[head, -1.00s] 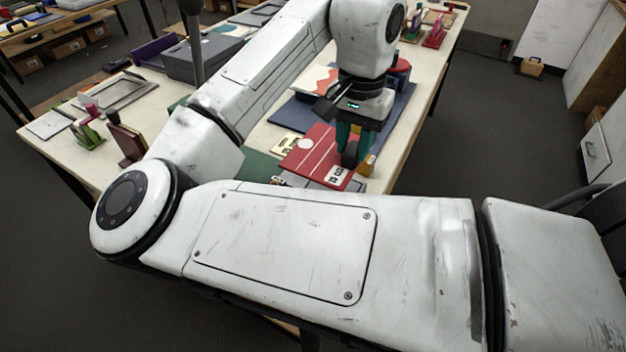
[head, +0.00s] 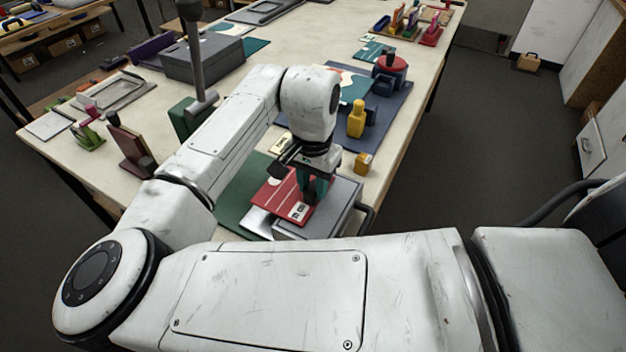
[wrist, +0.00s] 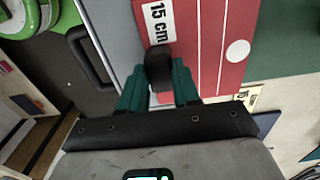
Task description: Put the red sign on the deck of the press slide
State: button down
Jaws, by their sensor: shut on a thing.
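The red sign (head: 278,197) is a flat red panel with white lines, a white circle and a "15 cm" label. It also shows in the wrist view (wrist: 207,60). My gripper (head: 314,190) is shut on the black knob of the sign; the teal fingers flank the knob in the wrist view (wrist: 160,82). The press slide deck (head: 340,195) is a flat grey plate with a dark handle (head: 366,217) on its right. The sign lies partly over the deck's left side in the head view. I cannot tell whether they touch.
A green mat (head: 232,205) lies left of the sign. A yellow bottle (head: 356,118) and a small yellow block (head: 363,162) stand beyond the deck. A grey post (head: 195,60) rises behind my arm. A grey box (head: 205,62) stands at the far left.

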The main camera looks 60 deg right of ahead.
jog(key=c, duration=0.8)
grip_release()
jog(key=shift+f, duration=0.1)
notch_tip(320, 180, up, 12)
jog(key=b, duration=0.1)
jog(key=shift+b, duration=0.3)
